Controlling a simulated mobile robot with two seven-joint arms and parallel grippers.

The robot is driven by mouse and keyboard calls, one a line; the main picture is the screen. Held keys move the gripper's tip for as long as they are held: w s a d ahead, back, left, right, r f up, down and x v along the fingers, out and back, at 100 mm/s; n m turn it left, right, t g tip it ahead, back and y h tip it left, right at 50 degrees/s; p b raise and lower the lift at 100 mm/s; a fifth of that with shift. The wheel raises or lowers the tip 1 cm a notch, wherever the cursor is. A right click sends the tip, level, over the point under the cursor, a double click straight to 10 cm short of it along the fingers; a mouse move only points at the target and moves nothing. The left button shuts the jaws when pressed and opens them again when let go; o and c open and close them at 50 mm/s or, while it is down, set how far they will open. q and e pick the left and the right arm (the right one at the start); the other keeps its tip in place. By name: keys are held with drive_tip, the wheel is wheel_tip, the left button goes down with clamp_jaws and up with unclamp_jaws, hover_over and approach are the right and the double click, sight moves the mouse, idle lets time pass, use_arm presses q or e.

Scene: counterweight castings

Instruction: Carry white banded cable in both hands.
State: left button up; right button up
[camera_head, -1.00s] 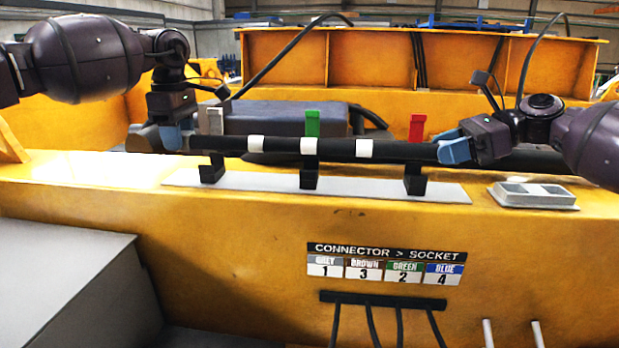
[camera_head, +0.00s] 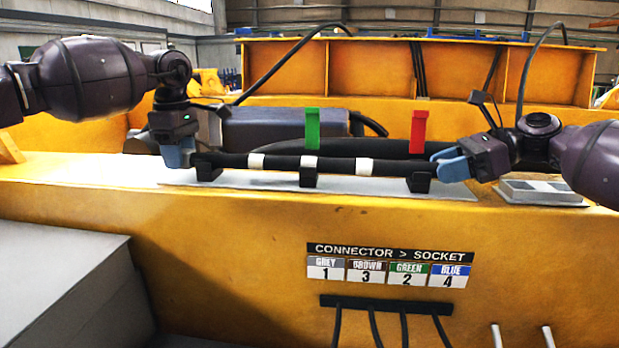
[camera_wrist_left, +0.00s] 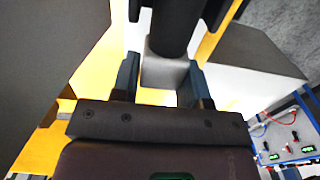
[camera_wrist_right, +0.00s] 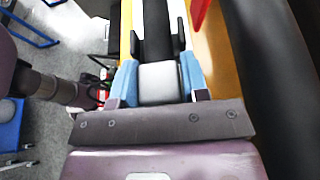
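The white banded cable (camera_head: 335,164) is a thick black cable with several white bands, running level across the beam. It lies low at the black holders (camera_head: 309,180); I cannot tell whether they bear its weight. My left gripper (camera_head: 178,155) is at its left end. My right gripper (camera_head: 450,165) is at the right end. In the right wrist view its blue fingers (camera_wrist_right: 159,80) lie close along both sides of the other pale band (camera_wrist_right: 159,84).
A green upright (camera_head: 312,128) and a red upright (camera_head: 418,132) stand behind the cable. The holders stand on a pale plate (camera_head: 250,182) on the yellow beam (camera_head: 230,215). A small grey box (camera_head: 540,191) lies to the right. A dark hose runs behind.

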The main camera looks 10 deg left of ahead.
use_arm(q)
drive_tip(key=o, duration=0.4)
drive_tip(key=shift+r, duration=0.1)
use_arm(e)
drive_tip(key=o, duration=0.4)
drive_tip(key=shift+r, duration=0.1)
use_arm(q)
drive_tip(key=o, duration=0.4)
wheel_tip(320, 180, up, 12)
use_arm(e)
drive_tip(key=o, duration=0.4)
drive_tip(key=shift+c, duration=0.2)
